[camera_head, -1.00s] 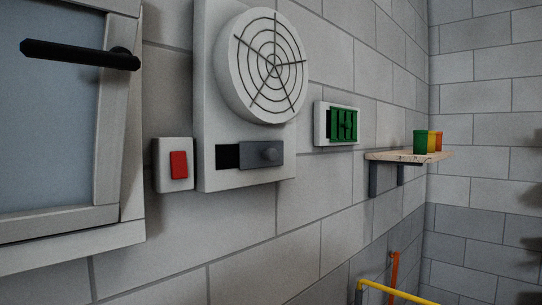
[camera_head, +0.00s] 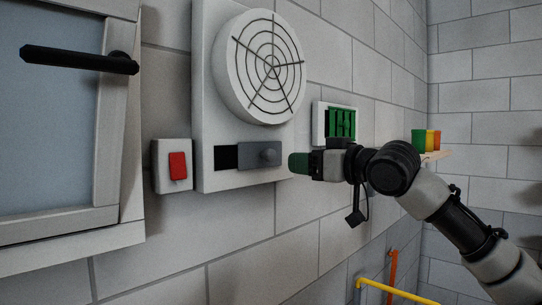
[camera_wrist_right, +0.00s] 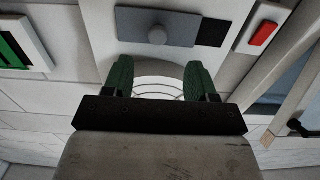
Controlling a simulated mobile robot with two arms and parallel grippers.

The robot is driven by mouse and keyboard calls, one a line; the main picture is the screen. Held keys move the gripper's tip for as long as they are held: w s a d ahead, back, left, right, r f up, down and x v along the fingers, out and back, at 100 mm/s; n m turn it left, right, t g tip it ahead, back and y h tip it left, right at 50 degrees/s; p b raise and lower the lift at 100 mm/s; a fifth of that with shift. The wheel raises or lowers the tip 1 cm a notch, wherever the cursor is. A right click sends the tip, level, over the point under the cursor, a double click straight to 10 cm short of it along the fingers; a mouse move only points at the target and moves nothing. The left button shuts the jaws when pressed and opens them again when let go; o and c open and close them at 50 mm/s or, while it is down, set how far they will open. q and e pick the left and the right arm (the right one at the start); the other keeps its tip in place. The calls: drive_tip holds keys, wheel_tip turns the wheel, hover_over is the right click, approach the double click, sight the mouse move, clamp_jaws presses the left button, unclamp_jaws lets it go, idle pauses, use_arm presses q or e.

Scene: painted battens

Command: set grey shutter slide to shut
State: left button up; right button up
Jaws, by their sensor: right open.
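The grey shutter slide (camera_head: 261,156) is a flat plate with a round knob, set low on the white fan panel (camera_head: 206,108). A black opening (camera_head: 227,158) shows to its left in the head view. In the right wrist view the slide (camera_wrist_right: 133,26) and its knob lie beyond the fingers, with the black opening (camera_wrist_right: 210,33) to the right. My right gripper (camera_head: 299,163) has green fingers and is just right of the slide, apart from it. In the right wrist view its fingers (camera_wrist_right: 158,82) are spread with nothing between them. My left gripper is not in view.
A red switch (camera_head: 178,165) is left of the panel. A green louvred box (camera_head: 341,124) is on the wall above my right wrist. A door with a black handle (camera_head: 80,59) is at far left. A shelf with coloured cups (camera_head: 431,139) and a yellow pipe (camera_head: 395,290) are at right.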

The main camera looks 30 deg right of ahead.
sight(273, 156)
drive_tip(key=p+x, duration=0.1)
drive_tip(key=x, duration=0.2)
drive_tip(key=p+x, duration=0.2)
drive_tip(key=x, duration=0.1)
drive_tip(key=r+p+x, duration=0.1)
drive_tip(key=x, duration=0.2)
drive_tip(key=shift+w+p, duration=0.15)
drive_tip(key=shift+p, duration=0.2)
drive_tip(key=shift+w+a+f, duration=0.1)
drive_tip(key=shift+w+a, duration=0.1)
drive_tip(key=shift+w, duration=0.5)
drive_tip(key=shift+c, duration=0.4)
